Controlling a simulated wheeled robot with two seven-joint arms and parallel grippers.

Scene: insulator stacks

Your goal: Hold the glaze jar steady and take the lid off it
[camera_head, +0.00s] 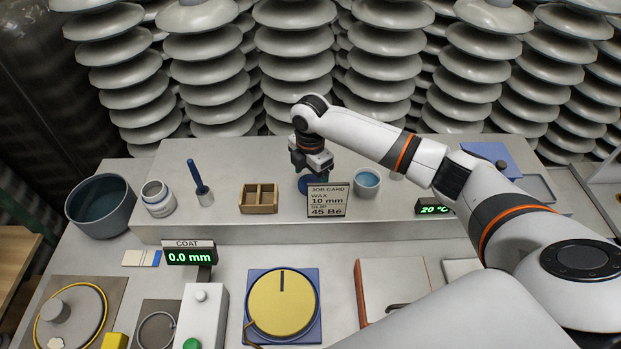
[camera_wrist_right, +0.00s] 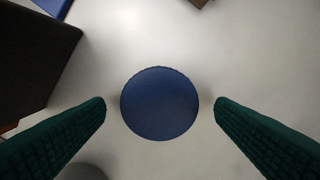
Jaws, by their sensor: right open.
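The glaze jar appears to be the blue-topped round thing (camera_head: 304,185) on the raised shelf, partly hidden behind the job card and under my right gripper. Its round blue lid (camera_wrist_right: 159,103) fills the middle of the right wrist view, seen from straight above. My right gripper (camera_head: 311,169) points down over it. In the wrist view its two green-padded fingers stand open on the left and right of the lid, with a gap on each side. The jar's body is hidden beneath the lid. My left gripper is in neither view.
The job card sign (camera_head: 327,200) stands just in front of the jar. A light-blue cup (camera_head: 366,183) is close on its right, and a wooden divided box (camera_head: 259,198) on its left. A white jar (camera_head: 157,198) and blue-handled tool (camera_head: 198,178) stand farther left.

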